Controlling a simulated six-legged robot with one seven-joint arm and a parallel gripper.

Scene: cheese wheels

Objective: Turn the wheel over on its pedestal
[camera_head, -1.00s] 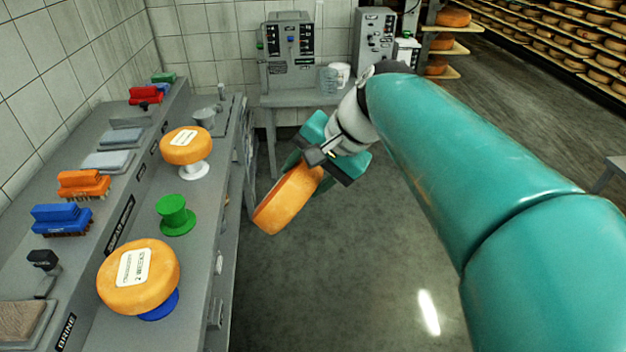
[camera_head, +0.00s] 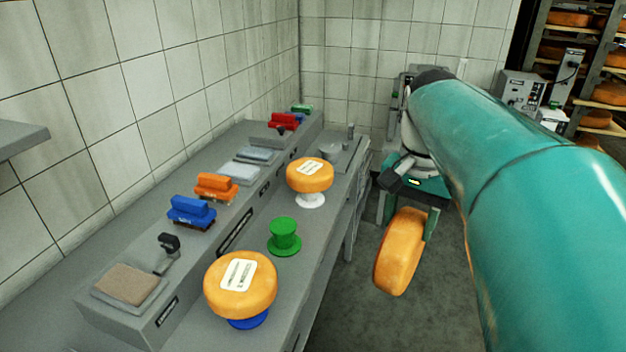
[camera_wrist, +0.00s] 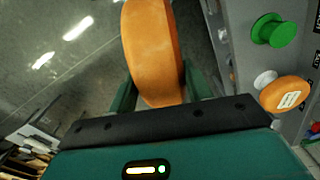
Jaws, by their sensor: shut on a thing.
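My gripper (camera_head: 424,215) is shut on an orange cheese wheel (camera_head: 399,252), held on edge in the air to the right of the bench, over the floor. In the wrist view the held wheel (camera_wrist: 152,50) stands between the two green fingers. A green pedestal (camera_head: 284,238) on the bench is empty. It also shows in the wrist view (camera_wrist: 273,30). One labelled wheel (camera_head: 240,284) lies flat on a blue pedestal (camera_head: 248,321) in front of it. Another labelled wheel (camera_head: 310,174) lies flat on a white pedestal (camera_head: 311,200) behind it.
The grey bench (camera_head: 335,225) runs along the tiled wall. Its raised ledge bears a blue brush (camera_head: 191,210), an orange brush (camera_head: 215,187), a red brush (camera_head: 284,121) and trays. Machines and cheese shelves (camera_head: 600,90) stand at the back right.

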